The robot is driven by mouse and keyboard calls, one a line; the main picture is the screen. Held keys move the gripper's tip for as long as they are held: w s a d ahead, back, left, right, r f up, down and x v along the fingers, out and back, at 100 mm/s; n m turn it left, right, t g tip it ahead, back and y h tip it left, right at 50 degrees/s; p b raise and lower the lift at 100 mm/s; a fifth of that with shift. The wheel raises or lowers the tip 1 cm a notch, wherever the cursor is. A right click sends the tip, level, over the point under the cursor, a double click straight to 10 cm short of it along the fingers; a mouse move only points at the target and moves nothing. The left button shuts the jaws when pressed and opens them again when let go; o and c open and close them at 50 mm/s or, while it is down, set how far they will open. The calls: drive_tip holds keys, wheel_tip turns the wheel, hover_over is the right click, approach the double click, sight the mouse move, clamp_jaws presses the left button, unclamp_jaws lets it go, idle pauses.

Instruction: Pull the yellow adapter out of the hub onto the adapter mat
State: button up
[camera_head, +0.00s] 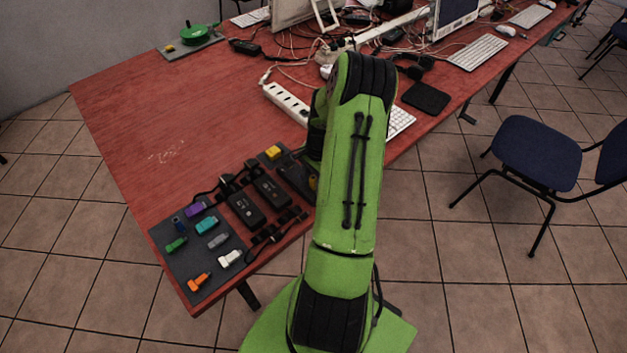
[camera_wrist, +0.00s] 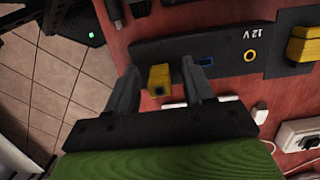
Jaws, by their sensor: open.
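The yellow adapter (camera_wrist: 159,79) sits at the dark hub (camera_wrist: 225,58), which bears a "12 V" print, a yellow ring and a blue port. My gripper (camera_wrist: 159,66) is open, with one finger on each side of the adapter; I cannot tell whether either finger touches it. In the head view my arm partly covers the hub (camera_head: 292,176) and the yellow adapter (camera_head: 312,183), and hides my gripper. The dark grey adapter mat (camera_head: 190,262) lies at the table's near left corner. It holds several adapters: purple, teal, green, grey, white and orange.
Another yellow block (camera_head: 273,152) sits on a dark plate beside the hub; the wrist view shows it too (camera_wrist: 303,45). Black power bricks (camera_head: 246,209) and cables lie between mat and hub. A white power strip (camera_head: 286,103) lies behind.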

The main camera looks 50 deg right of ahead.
sight(313, 178)
clamp_jaws()
drive_tip(key=c, duration=0.6)
unclamp_jaws()
drive_tip(key=shift+r, duration=0.1)
drive_tip(key=shift+c, duration=0.2)
clamp_jaws()
drive_tip(key=shift+r, duration=0.1)
drive_tip(key=shift+r+p, duration=1.25)
drive_tip(key=shift+r, duration=0.2)
